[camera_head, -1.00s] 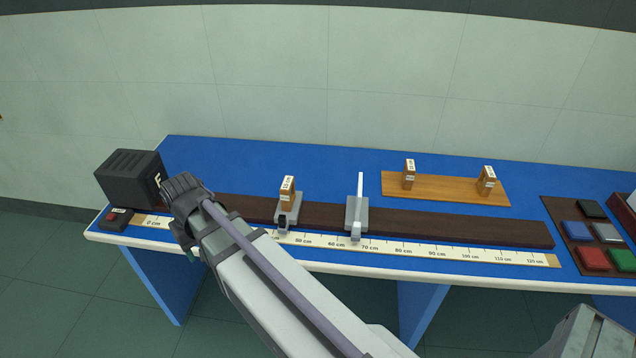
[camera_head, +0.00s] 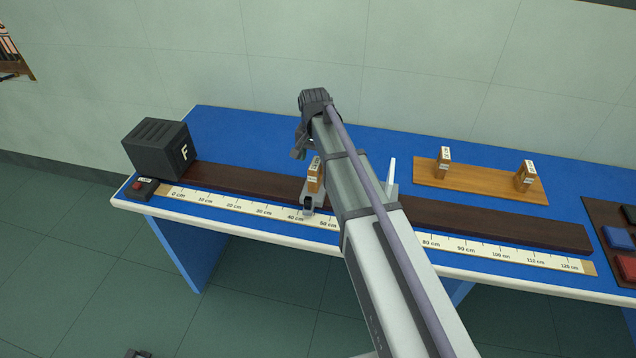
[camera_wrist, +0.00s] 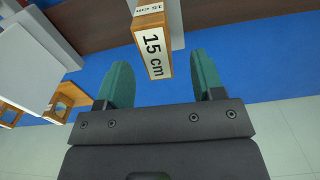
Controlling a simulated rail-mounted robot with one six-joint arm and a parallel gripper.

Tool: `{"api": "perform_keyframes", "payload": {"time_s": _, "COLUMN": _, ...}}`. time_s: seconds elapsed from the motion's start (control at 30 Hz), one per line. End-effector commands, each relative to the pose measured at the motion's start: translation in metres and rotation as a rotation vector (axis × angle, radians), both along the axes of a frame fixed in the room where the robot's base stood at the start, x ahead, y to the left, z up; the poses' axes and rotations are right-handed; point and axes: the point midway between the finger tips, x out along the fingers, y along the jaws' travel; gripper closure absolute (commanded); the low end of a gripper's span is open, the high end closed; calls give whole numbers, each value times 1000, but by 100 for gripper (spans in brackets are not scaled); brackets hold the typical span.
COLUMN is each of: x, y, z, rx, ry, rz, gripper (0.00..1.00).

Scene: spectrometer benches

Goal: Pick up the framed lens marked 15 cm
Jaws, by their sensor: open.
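The framed lens marked 15 cm (camera_wrist: 153,45) is a small wooden-framed block with a white label. It stands in a grey holder on the dark rail, and in the head view the wooden frame (camera_head: 314,176) shows left of my arm. My gripper (camera_wrist: 162,76) is open, with one teal finger on each side of the lens's lower picture edge and visible gaps. In the head view my gripper (camera_head: 299,147) is just behind and left of the lens, partly hidden by the arm. Nothing is held.
A white screen (camera_head: 391,172) stands on the dark rail (camera_head: 480,224) right of the lens. A wooden board (camera_head: 470,182) with two more framed lenses lies behind right. A black lamp box (camera_head: 158,148) marked F is at the left.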

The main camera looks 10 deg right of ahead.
Motion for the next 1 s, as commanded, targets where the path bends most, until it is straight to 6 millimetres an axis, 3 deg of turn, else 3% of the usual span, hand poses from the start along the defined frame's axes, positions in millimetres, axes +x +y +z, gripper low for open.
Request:
{"api": "perform_keyframes", "payload": {"time_s": 0.03, "x": 0, "y": 0, "z": -16, "rx": 0, "ry": 0, "rz": 0, "gripper": 38}}
{"api": "perform_keyframes", "payload": {"time_s": 0.23, "x": -1, "y": 0, "z": -18, "rx": 0, "ry": 0, "rz": 1, "gripper": 38}}
{"api": "perform_keyframes", "payload": {"time_s": 0.5, "x": -5, "y": 0, "z": -67, "rx": 0, "ry": 0, "rz": 1, "gripper": 38}}
{"api": "perform_keyframes", "payload": {"time_s": 0.73, "x": -5, "y": 0, "z": -63, "rx": 0, "ry": 0, "rz": 1, "gripper": 38}}
{"api": "perform_keyframes", "payload": {"time_s": 1.0, "x": -5, "y": 0, "z": -63, "rx": 0, "ry": 0, "rz": 1, "gripper": 63}}
